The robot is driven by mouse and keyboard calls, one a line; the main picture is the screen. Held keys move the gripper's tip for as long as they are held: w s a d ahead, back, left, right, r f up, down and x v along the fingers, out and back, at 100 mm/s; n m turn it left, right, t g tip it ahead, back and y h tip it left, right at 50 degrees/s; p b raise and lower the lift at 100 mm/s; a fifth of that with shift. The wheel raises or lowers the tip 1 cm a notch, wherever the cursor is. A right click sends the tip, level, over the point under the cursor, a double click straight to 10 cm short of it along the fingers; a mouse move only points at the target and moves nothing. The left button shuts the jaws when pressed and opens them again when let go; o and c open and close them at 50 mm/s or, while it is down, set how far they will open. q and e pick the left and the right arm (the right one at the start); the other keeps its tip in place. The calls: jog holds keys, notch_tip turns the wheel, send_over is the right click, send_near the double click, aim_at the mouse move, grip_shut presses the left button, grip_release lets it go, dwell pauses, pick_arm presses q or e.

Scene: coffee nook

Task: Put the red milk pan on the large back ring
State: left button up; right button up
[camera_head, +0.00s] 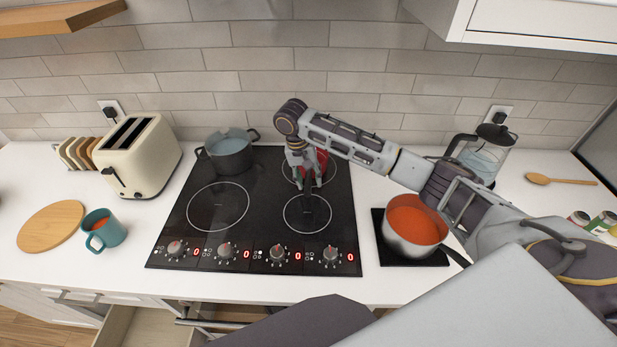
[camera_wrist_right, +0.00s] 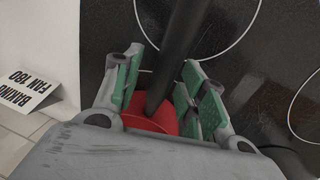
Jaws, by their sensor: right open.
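The red milk pan (camera_head: 321,158) is at the back right ring (camera_head: 286,173) of the black hob, mostly hidden behind my right gripper. In the right wrist view, part of its red body (camera_wrist_right: 150,122) and its dark handle (camera_wrist_right: 172,65) show. My right gripper (camera_head: 305,184) points down over the pan's handle side. Its fingers are open, one on each side of the handle, which runs between them (camera_wrist_right: 160,88). I cannot tell whether the fingers touch the handle. My left gripper is not in view.
A grey pot (camera_head: 230,155) stands at the hob's back left. The front left ring (camera_head: 218,207) and front right ring (camera_head: 307,212) hold no pots. A pan of orange soup (camera_head: 416,225) sits right of the hob, under my right arm. A toaster (camera_head: 138,158) and kettle (camera_head: 483,158) flank it.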

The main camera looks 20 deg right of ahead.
jog(key=shift+a+r, duration=0.15)
jog(key=shift+r, duration=0.4)
jog(key=r, duration=0.5)
jog(key=shift+w+a, duration=0.25)
jog(key=shift+a, duration=0.15)
jog(key=shift+w+a+r+p, duration=0.15)
jog(key=shift+r+p, duration=0.1)
jog(key=shift+r, duration=0.7)
jog(key=shift+a+r+p, duration=0.2)
jog(key=shift+r+p, duration=0.1)
jog(key=shift+r, duration=0.65)
jog(key=shift+w+a+r+p, duration=0.15)
jog(key=shift+r+p, duration=0.1)
jog(key=shift+r, duration=0.7)
jog(key=shift+s, duration=0.1)
jog(key=shift+f, duration=0.15)
